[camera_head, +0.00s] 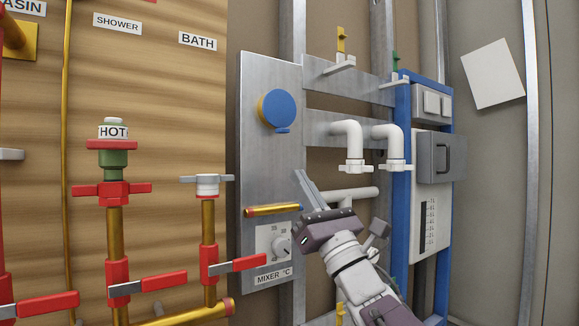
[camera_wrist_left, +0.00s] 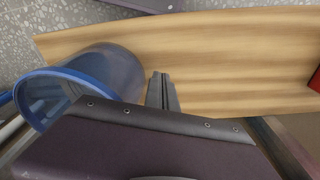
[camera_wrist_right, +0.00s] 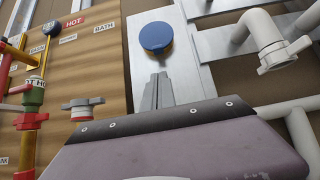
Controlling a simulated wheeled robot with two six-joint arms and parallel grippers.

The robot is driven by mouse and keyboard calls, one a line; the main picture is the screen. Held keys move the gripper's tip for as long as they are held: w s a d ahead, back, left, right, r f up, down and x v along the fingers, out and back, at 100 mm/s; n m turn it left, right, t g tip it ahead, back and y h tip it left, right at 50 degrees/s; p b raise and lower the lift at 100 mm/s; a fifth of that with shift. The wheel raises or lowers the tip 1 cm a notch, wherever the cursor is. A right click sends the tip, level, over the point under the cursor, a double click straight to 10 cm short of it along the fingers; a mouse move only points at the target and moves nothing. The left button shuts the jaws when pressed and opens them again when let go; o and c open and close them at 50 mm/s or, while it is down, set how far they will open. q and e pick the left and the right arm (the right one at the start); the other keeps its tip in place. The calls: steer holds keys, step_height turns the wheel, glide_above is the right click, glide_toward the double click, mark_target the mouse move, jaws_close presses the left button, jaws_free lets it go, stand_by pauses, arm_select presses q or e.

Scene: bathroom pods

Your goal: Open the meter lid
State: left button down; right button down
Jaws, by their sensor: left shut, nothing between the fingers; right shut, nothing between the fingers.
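The meter lid is a round blue disc (camera_head: 276,108) with a small tab at its lower edge. It appears closed, on the upper part of a grey metal panel (camera_head: 258,160). In the right wrist view the blue lid (camera_wrist_right: 156,36) is straight ahead, above the fingertips. My right gripper (camera_head: 302,178) is shut and empty, below and right of the lid and apart from it. Its shut fingers show in the right wrist view (camera_wrist_right: 158,85). My left gripper (camera_wrist_left: 160,85) is shut and empty, seen only in its wrist view, over a wooden surface. The meter face is hidden.
A brass tube (camera_head: 272,210) and a mixer dial (camera_head: 281,247) sit low on the metal panel. White pipe elbows (camera_head: 347,140) stand out to the right. Red-handled valves (camera_head: 110,190) are at left. A clear blue-rimmed bin (camera_wrist_left: 90,75) is beside my left gripper.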

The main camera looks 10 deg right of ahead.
mark_target(286, 128)
steer(key=p+x, duration=0.5)
steer(key=x, duration=0.5)
steer(key=shift+w+r+p, duration=0.1)
steer(key=shift+r+p, duration=0.05)
steer(key=shift+p, duration=0.25)
steer(key=s, duration=0.1)
steer(key=s+d+r+b, duration=0.1)
steer(key=s, duration=0.1)
steer(key=shift+s+d+r, duration=0.15)
steer(key=shift+s+r, duration=0.05)
